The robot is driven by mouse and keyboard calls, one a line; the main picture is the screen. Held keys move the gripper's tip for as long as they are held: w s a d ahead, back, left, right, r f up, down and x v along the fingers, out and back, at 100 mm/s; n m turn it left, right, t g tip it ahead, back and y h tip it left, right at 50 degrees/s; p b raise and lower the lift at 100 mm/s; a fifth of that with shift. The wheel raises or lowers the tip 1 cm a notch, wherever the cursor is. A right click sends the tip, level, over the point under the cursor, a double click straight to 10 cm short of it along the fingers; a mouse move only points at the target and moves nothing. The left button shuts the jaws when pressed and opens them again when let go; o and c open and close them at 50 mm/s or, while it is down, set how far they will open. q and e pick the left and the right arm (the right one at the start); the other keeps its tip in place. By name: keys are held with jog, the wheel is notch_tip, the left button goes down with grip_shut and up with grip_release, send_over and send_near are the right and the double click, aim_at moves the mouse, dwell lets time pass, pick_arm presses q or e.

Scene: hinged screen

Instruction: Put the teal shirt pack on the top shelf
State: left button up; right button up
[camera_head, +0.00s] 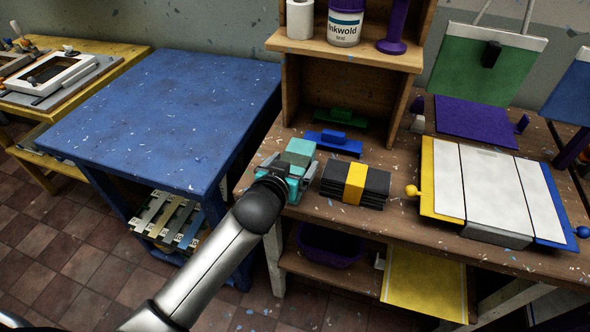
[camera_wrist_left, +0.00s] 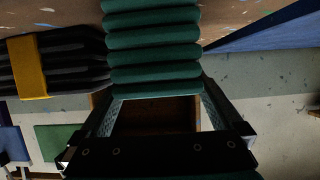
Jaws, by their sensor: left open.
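The top shelf (camera_head: 345,50) is a wooden board above the back of the bench. My right gripper is not in view.
A black pack with a yellow band (camera_head: 355,184) lies close right of the teal pack. Blue (camera_head: 334,143) and green (camera_head: 341,115) blocks sit behind. A white roll (camera_head: 300,18), an Inkwold tin (camera_head: 345,22) and a purple stand (camera_head: 393,35) occupy the shelf. A screen-printing press (camera_head: 490,185) stands right.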

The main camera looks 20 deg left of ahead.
pick_arm(q)
jog(key=shift+x, duration=0.8)
jog(key=shift+s, duration=0.1)
jog(key=c, duration=1.3)
jog(key=shift+r, duration=0.1)
jog(key=shift+c, duration=1)
